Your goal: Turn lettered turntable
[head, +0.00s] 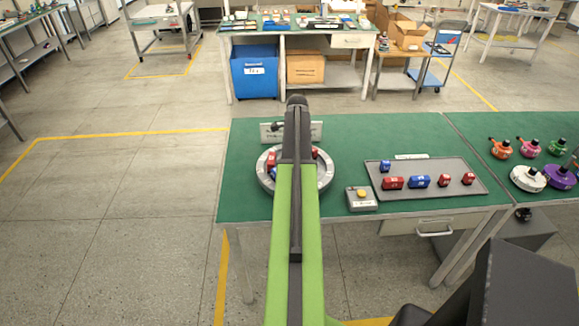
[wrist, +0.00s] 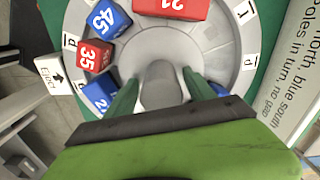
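The grey round turntable (head: 325,180) lies on the green bench top, partly hidden by my arm in the head view. The wrist view shows its grey rim (wrist: 235,70) close up, with white letter tags, including a d tag (wrist: 69,41). On it sit a blue block 45 (wrist: 108,18), a red block 35 (wrist: 95,56), a red block 21 (wrist: 172,8) and a partly hidden blue block (wrist: 98,92). My gripper (wrist: 161,80) is over the turntable with its two green fingers apart. A grey rounded hub (wrist: 160,75) shows between them; contact cannot be told.
A sign (wrist: 291,75) stands on the other side. In the head view, a box with a yellow button (head: 361,198) and a tray (head: 462,168) of red and blue blocks are to the right. Colored motors (head: 528,178) lie farther right.

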